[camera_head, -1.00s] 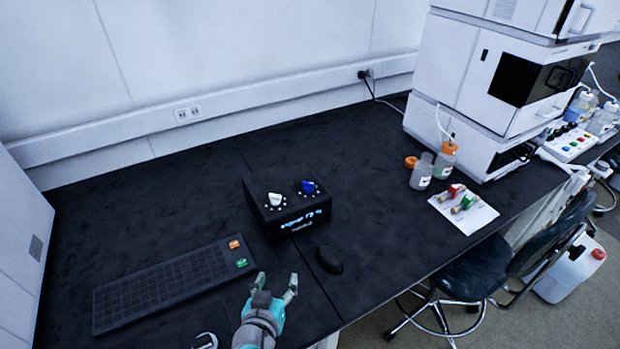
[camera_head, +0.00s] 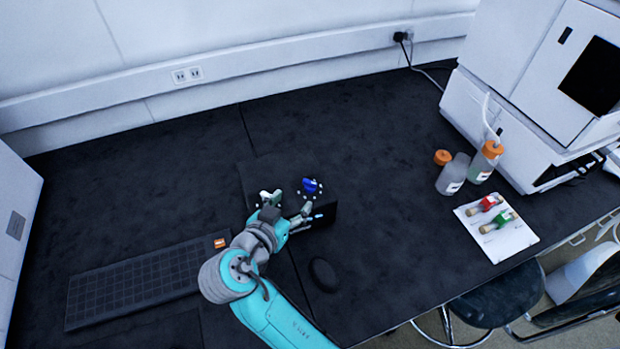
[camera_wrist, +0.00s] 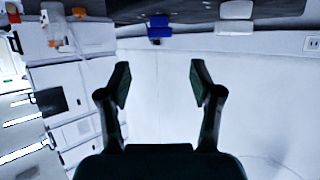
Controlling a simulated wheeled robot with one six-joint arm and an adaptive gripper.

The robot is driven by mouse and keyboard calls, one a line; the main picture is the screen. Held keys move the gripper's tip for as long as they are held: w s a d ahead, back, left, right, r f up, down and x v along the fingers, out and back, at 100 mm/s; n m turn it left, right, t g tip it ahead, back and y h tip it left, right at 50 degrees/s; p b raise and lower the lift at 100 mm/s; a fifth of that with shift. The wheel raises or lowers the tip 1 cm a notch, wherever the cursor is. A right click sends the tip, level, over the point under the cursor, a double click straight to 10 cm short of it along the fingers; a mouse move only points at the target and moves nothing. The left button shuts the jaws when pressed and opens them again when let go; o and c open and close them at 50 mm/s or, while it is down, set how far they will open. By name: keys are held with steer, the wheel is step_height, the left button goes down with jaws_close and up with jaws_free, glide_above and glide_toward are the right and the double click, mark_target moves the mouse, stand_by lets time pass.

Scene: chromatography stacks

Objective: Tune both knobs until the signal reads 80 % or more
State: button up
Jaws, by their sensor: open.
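A black box (camera_head: 262,176) stands on the dark bench. On its top are a white knob (camera_head: 268,198) and a blue knob (camera_head: 311,185). In the wrist view the blue knob (camera_wrist: 158,28) and the white knob (camera_wrist: 235,16) are at the top edge. My gripper (camera_head: 288,209) is in front of the box, near the white knob, and partly hides the knob and the box's front. The wrist view shows the fingers (camera_wrist: 160,84) apart with nothing between them. Only a scrap of the lit display (camera_head: 319,217) shows; the signal reading cannot be read.
A black mouse-like object (camera_head: 323,274) lies in front of the box. A dark keypad-like panel (camera_head: 135,284) with an orange key lies left. Bench behind the box is clear.

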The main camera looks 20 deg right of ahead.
mark_target(309, 183)
steer(key=x, duration=0.9)
steer(key=shift+d+f, duration=0.1)
steer(key=c, duration=1.1)
